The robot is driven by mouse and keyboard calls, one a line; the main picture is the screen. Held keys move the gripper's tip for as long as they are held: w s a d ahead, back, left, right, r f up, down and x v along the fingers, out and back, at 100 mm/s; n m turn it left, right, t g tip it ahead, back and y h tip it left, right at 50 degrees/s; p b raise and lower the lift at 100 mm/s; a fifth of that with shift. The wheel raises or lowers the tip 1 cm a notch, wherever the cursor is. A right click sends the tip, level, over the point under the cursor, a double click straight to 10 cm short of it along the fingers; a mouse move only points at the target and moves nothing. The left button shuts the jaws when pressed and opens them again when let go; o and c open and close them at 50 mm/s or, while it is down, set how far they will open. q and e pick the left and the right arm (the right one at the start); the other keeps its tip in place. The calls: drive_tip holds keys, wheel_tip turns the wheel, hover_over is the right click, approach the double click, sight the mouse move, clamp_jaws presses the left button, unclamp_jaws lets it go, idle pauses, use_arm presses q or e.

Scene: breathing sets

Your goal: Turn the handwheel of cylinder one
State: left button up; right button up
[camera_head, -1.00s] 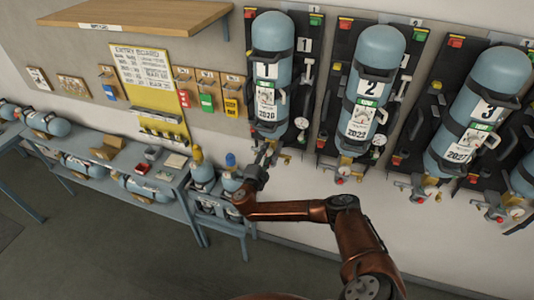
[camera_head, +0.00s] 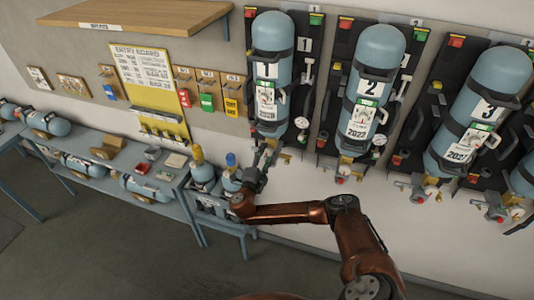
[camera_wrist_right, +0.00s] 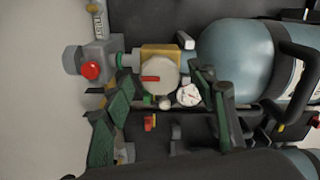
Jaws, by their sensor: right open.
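Cylinder one (camera_head: 270,90) is a blue cylinder marked 1, strapped upside down on a black wall panel, its valve at the bottom. My right gripper (camera_head: 266,155) is at that valve, which it partly hides in the head view. In the right wrist view, the open gripper (camera_wrist_right: 160,108) has its green-padded fingers apart. A round pale wheel (camera_wrist_right: 159,74) with a red mark, apparently the handwheel, sits on the brass valve body (camera_wrist_right: 160,51), between and just above the fingertips. I cannot tell whether a finger touches it. My left gripper is out of view.
A small white gauge (camera_wrist_right: 188,95) sits close beside the wheel, near one finger. A red knob (camera_wrist_right: 91,71) is at the valve's outer end. Cylinder two (camera_head: 369,85) hangs to the right. A blue rack (camera_head: 180,190) with more cylinders stands to the left.

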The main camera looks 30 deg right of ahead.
drive_tip(key=v, duration=1)
drive_tip(key=shift+a, duration=0.15)
drive_tip(key=shift+f, duration=0.1)
